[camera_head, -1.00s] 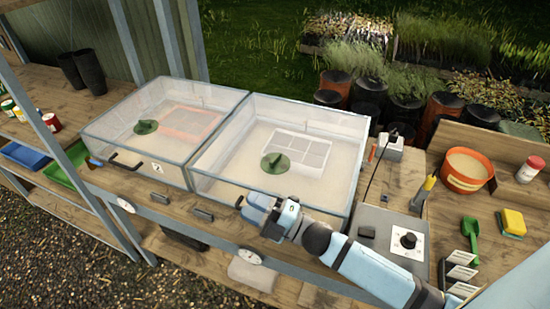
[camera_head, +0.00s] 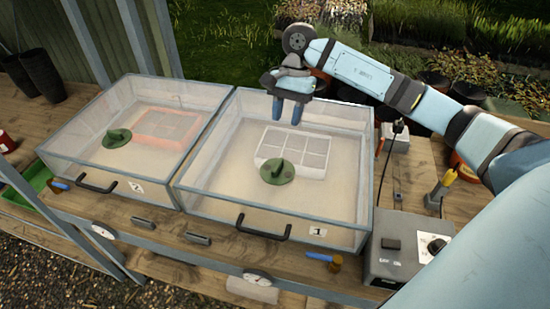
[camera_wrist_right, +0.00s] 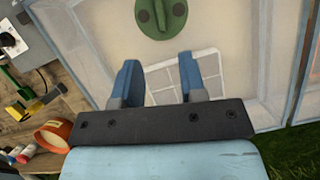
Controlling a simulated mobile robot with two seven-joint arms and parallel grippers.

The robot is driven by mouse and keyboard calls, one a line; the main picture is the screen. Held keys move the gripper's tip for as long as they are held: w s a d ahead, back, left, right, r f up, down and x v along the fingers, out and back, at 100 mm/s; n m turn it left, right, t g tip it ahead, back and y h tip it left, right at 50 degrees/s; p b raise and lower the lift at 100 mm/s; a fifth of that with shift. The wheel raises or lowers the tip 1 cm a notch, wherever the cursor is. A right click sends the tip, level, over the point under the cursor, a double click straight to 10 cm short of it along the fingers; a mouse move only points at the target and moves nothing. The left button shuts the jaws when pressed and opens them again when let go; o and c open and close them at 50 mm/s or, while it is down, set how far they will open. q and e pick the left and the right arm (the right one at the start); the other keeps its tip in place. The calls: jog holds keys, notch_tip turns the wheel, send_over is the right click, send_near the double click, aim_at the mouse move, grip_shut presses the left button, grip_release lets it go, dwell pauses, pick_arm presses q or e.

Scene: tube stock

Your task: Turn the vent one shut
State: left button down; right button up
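Vent one is the round green disc with a raised handle (camera_head: 278,171) on the clear lid of the right-hand box, labelled 1 (camera_head: 317,232). It also shows at the top of the right wrist view (camera_wrist_right: 161,14). My right gripper (camera_head: 287,120) points down over the back part of that box, behind the vent and apart from it. In the right wrist view its two blue fingers (camera_wrist_right: 159,78) are spread with nothing between them; the vent lies beyond their tips. My left gripper is not in view.
The left box, labelled 2 (camera_head: 136,187), has a similar green vent (camera_head: 117,138). A grey control box with a dial (camera_head: 398,248) stands right of box 1. A yellow-handled tool (camera_head: 441,188) and a white socket block (camera_head: 394,137) are behind it.

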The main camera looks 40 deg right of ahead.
aim_at(278, 165)
jog(key=p+x, duration=0.2)
jog(key=x, duration=1)
jog(key=shift+a+f, duration=0.15)
jog(key=shift+f, duration=0.05)
grip_shut()
